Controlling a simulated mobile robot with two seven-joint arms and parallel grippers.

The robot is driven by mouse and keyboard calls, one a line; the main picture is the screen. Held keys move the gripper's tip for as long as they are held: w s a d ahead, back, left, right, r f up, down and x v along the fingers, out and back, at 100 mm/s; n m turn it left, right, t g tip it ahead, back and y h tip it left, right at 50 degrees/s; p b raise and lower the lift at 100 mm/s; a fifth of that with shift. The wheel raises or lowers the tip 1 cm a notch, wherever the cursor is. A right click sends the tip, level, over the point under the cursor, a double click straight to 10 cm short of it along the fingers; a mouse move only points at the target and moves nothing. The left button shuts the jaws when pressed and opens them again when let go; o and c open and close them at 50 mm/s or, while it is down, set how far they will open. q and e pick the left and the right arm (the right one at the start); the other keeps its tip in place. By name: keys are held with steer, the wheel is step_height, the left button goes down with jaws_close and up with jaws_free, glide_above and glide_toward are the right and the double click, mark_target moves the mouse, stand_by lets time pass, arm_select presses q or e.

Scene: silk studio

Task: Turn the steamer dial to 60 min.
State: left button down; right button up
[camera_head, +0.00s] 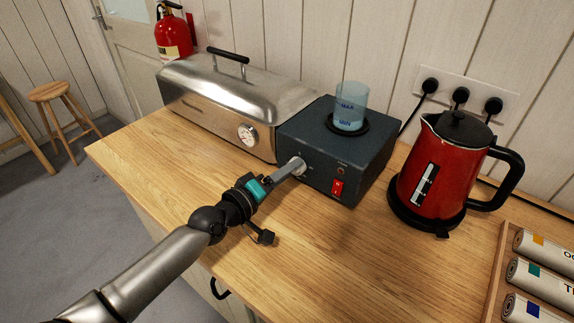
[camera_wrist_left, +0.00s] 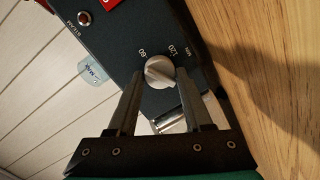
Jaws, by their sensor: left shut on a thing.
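The steamer's dark control box (camera_head: 335,150) stands on the wooden bench, with the round silver dial (camera_head: 299,164) low on its front. In the left wrist view the dial (camera_wrist_left: 160,71) sits between my two fingers, with 60 and 120 printed on the panel beyond it. Its pointer mark is too small to read for certain. My left gripper (camera_head: 293,170), with a teal band, reaches in from the left and is shut on the dial; its fingers also show in the left wrist view (camera_wrist_left: 158,85). My right gripper is out of view.
A steel steamer chest (camera_head: 215,100) with a gauge adjoins the box. A water tank (camera_head: 351,102) stands on top, and a red switch (camera_head: 337,188) is right of the dial. A red kettle (camera_head: 435,170) stands to the right. The bench front is clear.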

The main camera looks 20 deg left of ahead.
arm_select(q)
steer(key=shift+r+m+y+p, duration=0.1)
steer(key=shift+m+y+p, duration=0.2)
steer(key=shift+m+p, duration=1.15)
steer(key=shift+d+m, duration=0.1)
steer(key=shift+m, duration=0.25)
steer(key=shift+c, duration=1.6)
jaws_free()
steer(key=p+v, duration=0.1)
steer(key=v, duration=1.4)
steer(key=shift+s, duration=0.15)
